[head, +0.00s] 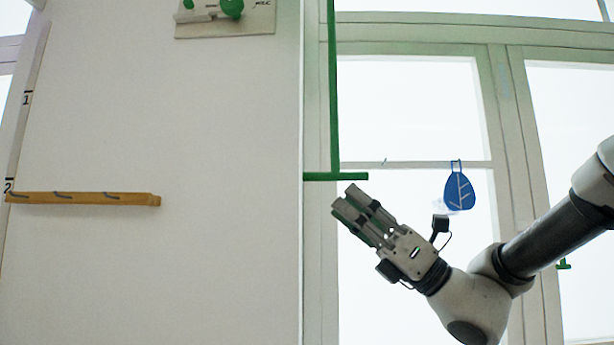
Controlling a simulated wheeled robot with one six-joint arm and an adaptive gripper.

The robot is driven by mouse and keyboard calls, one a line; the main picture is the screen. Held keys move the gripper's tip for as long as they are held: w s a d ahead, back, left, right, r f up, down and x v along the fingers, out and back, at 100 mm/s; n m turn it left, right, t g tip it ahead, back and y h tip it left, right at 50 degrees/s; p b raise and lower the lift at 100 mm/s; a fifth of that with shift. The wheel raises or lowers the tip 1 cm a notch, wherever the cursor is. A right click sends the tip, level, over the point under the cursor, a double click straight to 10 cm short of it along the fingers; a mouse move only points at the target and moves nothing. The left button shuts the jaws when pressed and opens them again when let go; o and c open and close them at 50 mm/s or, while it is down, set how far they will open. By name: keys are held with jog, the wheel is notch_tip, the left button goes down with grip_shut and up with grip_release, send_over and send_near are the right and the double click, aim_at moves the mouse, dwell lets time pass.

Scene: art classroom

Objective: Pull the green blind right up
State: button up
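A green T-shaped pull hangs in the head view. Its thin upright (333,90) runs down from the top edge of the picture, and its short level crossbar (336,176) is at the lower end. The crossbar spans the wall's corner and the window's left part. My gripper (346,197) points up and left, with its fingertips just below the crossbar in the picture. The fingers lie close together and hold nothing that I can see. I cannot tell the depth gap between them and the crossbar. The blind's cloth is not clearly visible.
A blue leaf-shaped ornament (459,191) hangs at the window, right of my gripper. A wooden hook rail (85,198) is on the white wall at left. A pale panel with green parts (225,22) is above. A small green piece (564,265) shows at far right.

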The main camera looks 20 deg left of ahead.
aim_at(316, 177)
jog(key=shift+m, duration=0.3)
jog(key=x, duration=0.8)
jog(key=shift+s, duration=0.35)
grip_shut()
